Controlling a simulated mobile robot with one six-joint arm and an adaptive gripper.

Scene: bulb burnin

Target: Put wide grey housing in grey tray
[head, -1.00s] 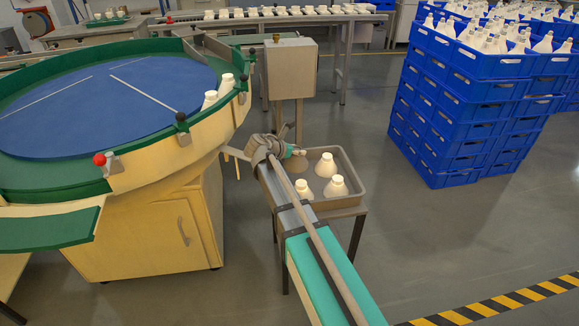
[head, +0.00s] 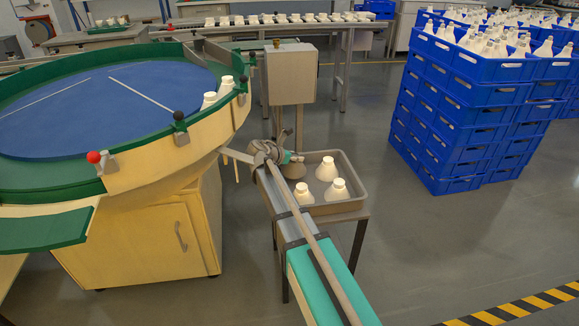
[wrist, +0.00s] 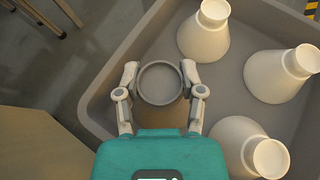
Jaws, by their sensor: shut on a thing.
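The wide grey housing (wrist: 160,84) is between the two fingers of my gripper (wrist: 160,95) in the wrist view, its round open rim facing the camera. My gripper (head: 292,158) is shut on it in the head view. There the housing (head: 293,171) shows below the gripper at the left part of the grey tray (head: 352,205). In the wrist view it lies just inside the near left wall of the tray (wrist: 110,80). Whether its base touches the tray floor cannot be told.
Three white housings (head: 326,168) stand in the tray, to the right of the held one. A round blue turntable (head: 110,95) with a cream side is to the left. A grey box on a post (head: 290,75) stands behind. Stacked blue crates (head: 450,110) are at right.

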